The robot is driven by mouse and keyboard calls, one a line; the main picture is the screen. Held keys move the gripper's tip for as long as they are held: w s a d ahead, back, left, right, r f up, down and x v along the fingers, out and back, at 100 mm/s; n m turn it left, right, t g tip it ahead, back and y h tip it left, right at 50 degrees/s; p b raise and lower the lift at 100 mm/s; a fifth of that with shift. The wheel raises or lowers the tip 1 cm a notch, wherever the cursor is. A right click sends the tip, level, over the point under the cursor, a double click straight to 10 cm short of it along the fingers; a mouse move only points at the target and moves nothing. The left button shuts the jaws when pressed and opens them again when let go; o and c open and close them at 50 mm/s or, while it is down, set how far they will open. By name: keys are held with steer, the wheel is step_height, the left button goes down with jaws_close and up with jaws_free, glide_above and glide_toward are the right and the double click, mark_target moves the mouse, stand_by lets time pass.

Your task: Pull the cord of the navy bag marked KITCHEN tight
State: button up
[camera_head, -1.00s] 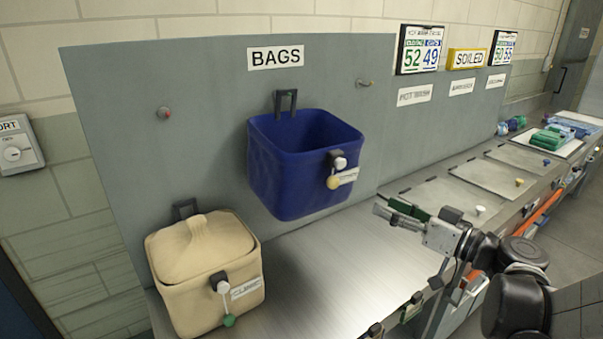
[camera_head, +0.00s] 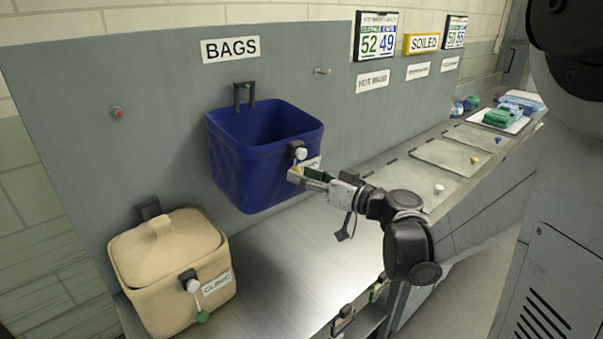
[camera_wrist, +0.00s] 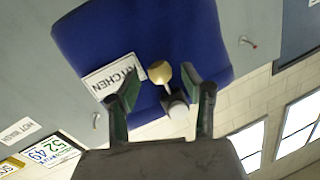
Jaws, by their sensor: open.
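The navy bag (camera_head: 245,165) hangs open on the upright grey panel in the head view. In the wrist view the navy bag (camera_wrist: 120,30) carries a white KITCHEN label (camera_wrist: 114,76). A pale yellow cord ball (camera_wrist: 159,72) hangs by a white knob on a dark cord lock (camera_wrist: 177,105); the lock also shows in the head view (camera_head: 298,152). My gripper (camera_head: 298,173) is at the front of the bag, over its label. In the wrist view my gripper (camera_wrist: 159,82) is open, with the ball between its green-padded fingertips; I cannot tell whether they touch it.
A closed beige bag (camera_head: 170,270) marked CLINIC, with a green cord ball (camera_head: 202,317), sits lower left. A hook (camera_head: 322,71) and a red-tipped peg (camera_head: 117,112) stick out of the panel.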

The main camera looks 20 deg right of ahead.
steer(key=shift+w+a, duration=0.25)
steer(key=shift+w, duration=0.1)
jaws_close()
